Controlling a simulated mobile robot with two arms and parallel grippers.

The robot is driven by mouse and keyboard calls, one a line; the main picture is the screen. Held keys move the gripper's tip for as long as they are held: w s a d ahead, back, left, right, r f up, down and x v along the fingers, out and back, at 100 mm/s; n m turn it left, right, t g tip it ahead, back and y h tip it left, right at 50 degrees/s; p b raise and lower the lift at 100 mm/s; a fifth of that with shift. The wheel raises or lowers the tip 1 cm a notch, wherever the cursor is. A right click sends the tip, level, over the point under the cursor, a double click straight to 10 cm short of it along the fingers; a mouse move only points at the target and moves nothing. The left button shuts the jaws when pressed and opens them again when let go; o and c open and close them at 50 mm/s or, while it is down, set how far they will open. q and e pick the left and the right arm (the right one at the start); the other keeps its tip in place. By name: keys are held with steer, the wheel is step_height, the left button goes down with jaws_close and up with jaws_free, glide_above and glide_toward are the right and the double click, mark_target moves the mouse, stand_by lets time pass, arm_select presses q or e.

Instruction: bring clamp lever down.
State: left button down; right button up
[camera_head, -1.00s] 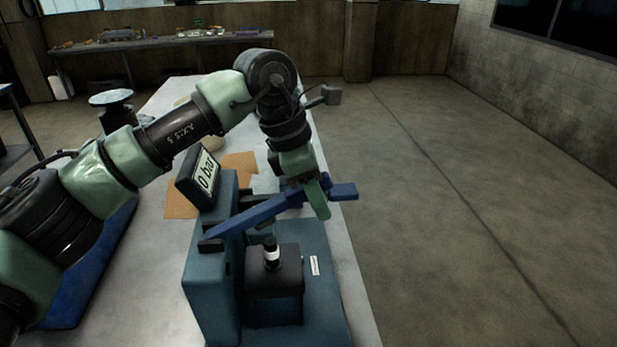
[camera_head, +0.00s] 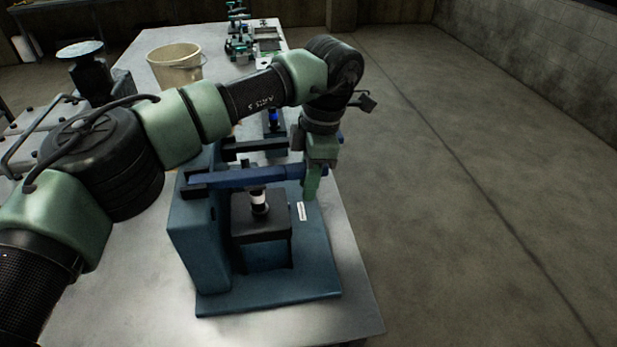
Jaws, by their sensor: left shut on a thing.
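The blue clamp lever (camera_head: 245,177) runs from the blue test stand (camera_head: 195,235) to the right and lies about level. My left gripper (camera_head: 312,182) is shut on the lever's right end, with a green finger showing in front of it. Below the lever, a black and white cylindrical part (camera_head: 259,202) stands upright in a black block (camera_head: 262,222) on the stand's base. The lever passes just over the top of this part; I cannot tell if they touch. My right gripper is not in view.
The stand is on a grey table (camera_head: 335,318) near its right edge, with open floor beyond. A cream bucket (camera_head: 175,68) and green fixtures (camera_head: 240,40) stand farther back. A black round-topped device (camera_head: 88,75) is at the back left.

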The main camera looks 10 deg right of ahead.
arm_select(q)
steer(key=shift+s+f, duration=0.1)
steer(key=shift+f, duration=0.2)
steer(key=c, duration=1.2)
jaws_free()
steer(key=r, duration=0.2)
steer(key=r+b, duration=0.1)
steer(key=r, duration=0.1)
steer(key=d+r, duration=0.1)
steer(key=r, duration=0.1)
steer(key=shift+d+r+b, duration=0.1)
steer(key=shift+r+b, duration=0.15)
steer(key=shift+b, duration=0.1)
steer(key=shift+r, duration=0.6)
